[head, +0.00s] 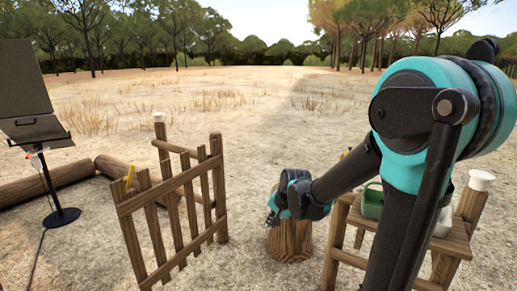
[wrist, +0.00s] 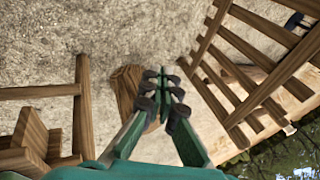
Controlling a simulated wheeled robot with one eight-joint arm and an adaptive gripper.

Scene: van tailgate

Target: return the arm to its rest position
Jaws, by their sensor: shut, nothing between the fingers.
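My arm reaches forward from the right of the head view and bends down toward the middle. My gripper (head: 273,213) is low at the arm's end, beside the top of a wooden stump (head: 290,241). In the wrist view my gripper (wrist: 162,88) has its green fingers drawn together at the dark tips, with nothing held. The stump (wrist: 127,88) shows just left of and behind the fingertips there. I cannot tell the exact gap between gripper and stump. Part of my arm hides some of the wooden bench (head: 345,224) on the right.
A slatted wooden gate (head: 172,208) stands open left of the stump; its slats show at right in the wrist view (wrist: 240,70). A green container (head: 372,201) sits on the bench. A black stand (head: 62,215) and logs (head: 75,175) are at left. Open dry ground lies beyond.

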